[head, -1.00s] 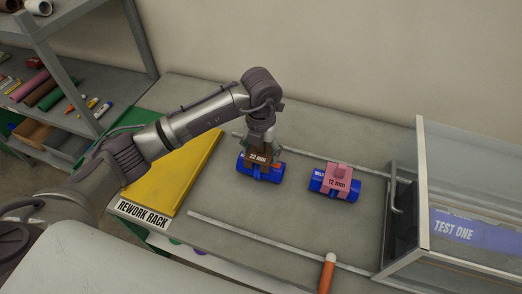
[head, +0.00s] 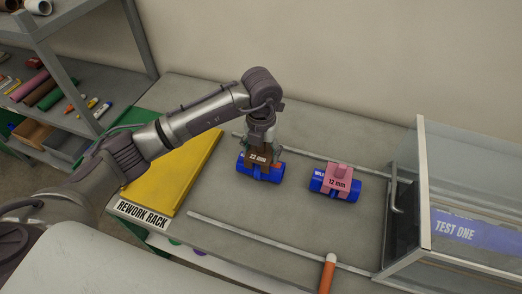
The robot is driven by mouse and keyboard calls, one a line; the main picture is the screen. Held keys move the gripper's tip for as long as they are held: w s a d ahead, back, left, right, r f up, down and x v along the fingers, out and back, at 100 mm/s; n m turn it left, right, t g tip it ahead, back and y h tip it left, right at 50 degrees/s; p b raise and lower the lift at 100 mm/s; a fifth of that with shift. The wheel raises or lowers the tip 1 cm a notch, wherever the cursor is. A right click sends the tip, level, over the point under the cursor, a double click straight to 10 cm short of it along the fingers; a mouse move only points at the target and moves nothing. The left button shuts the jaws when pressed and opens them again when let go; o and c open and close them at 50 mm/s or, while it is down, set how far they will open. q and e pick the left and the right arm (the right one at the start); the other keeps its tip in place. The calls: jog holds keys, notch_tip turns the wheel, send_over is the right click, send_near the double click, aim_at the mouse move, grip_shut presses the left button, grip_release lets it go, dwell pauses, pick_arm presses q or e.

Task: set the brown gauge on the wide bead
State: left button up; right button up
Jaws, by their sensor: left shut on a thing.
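The brown gauge (head: 258,158), marked 22 mm, is at a blue pipe piece (head: 262,176) in the middle of the grey bench. My left gripper (head: 260,143) comes down from above and is shut on the top of the brown gauge. The gauge sits over the middle of the blue pipe and seems to touch it. The bead under it is hidden. A pink gauge (head: 338,181), marked 12 mm, sits across a second blue pipe piece (head: 320,181) to the right. My right gripper is not in view.
A yellow panel (head: 178,172) and a REWORK RACK label (head: 143,214) are at the left.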

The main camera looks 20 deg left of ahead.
pick_arm(q)
jog(key=shift+f+b, duration=0.8)
jog(key=shift+f, duration=0.15)
jog(key=o, duration=1.2)
